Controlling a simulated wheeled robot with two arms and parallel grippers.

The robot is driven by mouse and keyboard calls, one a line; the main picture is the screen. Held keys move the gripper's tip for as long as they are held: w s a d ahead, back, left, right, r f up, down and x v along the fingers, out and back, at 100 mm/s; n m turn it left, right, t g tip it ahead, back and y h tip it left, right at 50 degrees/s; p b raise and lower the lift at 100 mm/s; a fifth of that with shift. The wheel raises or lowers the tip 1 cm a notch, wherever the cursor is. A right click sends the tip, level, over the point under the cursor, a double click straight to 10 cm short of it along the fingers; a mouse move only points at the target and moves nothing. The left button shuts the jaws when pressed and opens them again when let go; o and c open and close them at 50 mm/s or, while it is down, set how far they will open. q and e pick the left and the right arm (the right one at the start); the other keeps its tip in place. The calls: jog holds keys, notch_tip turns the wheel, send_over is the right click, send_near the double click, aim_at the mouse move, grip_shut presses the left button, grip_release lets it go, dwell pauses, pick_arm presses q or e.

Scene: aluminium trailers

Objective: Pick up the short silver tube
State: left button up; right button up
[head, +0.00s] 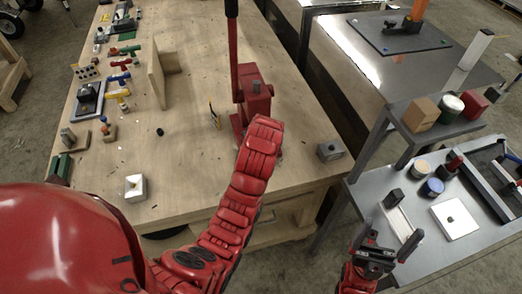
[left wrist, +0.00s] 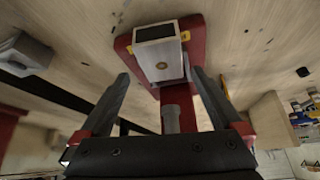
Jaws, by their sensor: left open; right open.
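In the left wrist view my left gripper (left wrist: 161,77) is open, its dark fingers spread towards a red press. A short grey, silvery cylinder (left wrist: 171,118) shows between the fingers, near the palm. I cannot tell whether it is the short silver tube or a part of the press. A silver block (left wrist: 158,58) with a small round mark sits on the red base beyond the fingertips. In the head view my left arm reaches the red press (head: 256,92) and hides its gripper. My right gripper (head: 385,241) is open and empty at the lower right.
The wooden table (head: 185,170) holds a row of tools and coloured parts along its left edge. A silver block (head: 135,188) and a grey block (head: 331,151) stand near its front. A metal cart (head: 430,265) with trays and small cans is at the right.

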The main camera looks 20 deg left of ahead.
pick_arm(q)
jog(key=p+x, duration=0.2)
jog(key=x, duration=0.1)
jog(key=shift+a, duration=0.25)
jog(key=shift+w+f+p, duration=0.25)
jog(key=shift+f+p, duration=0.1)
jog(key=shift+f, duration=0.1)
jog(key=shift+w+a+f, duration=0.1)
jog(key=shift+f, duration=0.1)
grip_shut()
